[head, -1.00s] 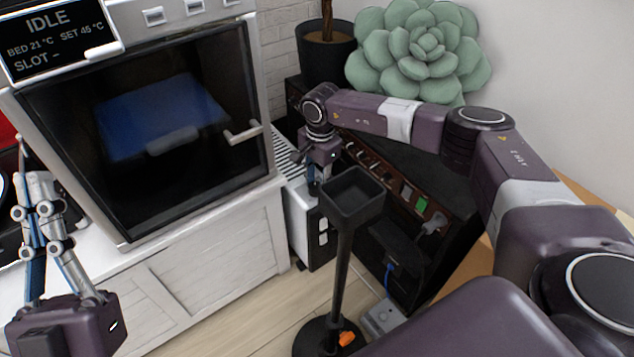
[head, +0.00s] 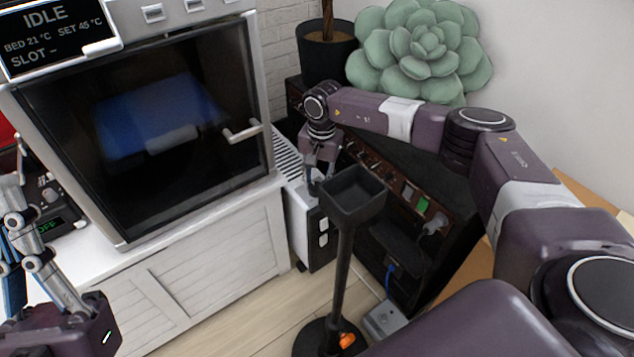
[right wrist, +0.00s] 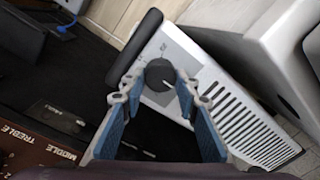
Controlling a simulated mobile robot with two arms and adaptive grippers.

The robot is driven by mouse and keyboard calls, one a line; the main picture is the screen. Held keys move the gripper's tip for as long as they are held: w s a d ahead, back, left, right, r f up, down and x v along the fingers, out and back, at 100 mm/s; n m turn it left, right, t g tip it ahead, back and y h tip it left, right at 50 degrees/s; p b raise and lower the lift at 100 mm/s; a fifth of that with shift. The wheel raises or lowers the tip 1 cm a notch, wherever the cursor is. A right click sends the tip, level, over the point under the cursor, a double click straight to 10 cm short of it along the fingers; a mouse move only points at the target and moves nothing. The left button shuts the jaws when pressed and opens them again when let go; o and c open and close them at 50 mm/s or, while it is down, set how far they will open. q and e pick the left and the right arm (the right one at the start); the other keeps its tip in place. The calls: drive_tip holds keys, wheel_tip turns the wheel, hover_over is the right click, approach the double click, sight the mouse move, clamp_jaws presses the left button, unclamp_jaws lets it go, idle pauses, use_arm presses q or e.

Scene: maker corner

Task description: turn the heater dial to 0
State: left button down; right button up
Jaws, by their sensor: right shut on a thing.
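The white heater (head: 298,212) with a slotted top stands beside the white cabinet in the head view. In the right wrist view, the heater (right wrist: 205,75) shows its slots and a round dark dial (right wrist: 159,73) with a light pointer mark toward the lower right. The scale marks are too small to read. My right gripper (head: 313,182) reaches down to the heater, and its fingers are shut on the dial, one on either side. My left gripper (head: 14,205) is at the left edge of the head view, partly cut off, away from the heater; its opening is unclear.
A black stand with a tray (head: 353,212) rises in front of the heater. A dark amplifier (head: 400,180) with knobs is close on the right, with a plant pot (head: 326,55) and green succulent cushion (head: 420,50) behind. A glass-fronted machine (head: 150,130) sits on the cabinet (head: 200,255).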

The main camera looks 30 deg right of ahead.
drive_tip(key=o, duration=1.2)
drive_tip(key=shift+c, duration=0.2)
drive_tip(key=shift+r, duration=0.1)
wheel_tip(320, 180, up, 12)
drive_tip(key=shift+s+d, duration=0.25)
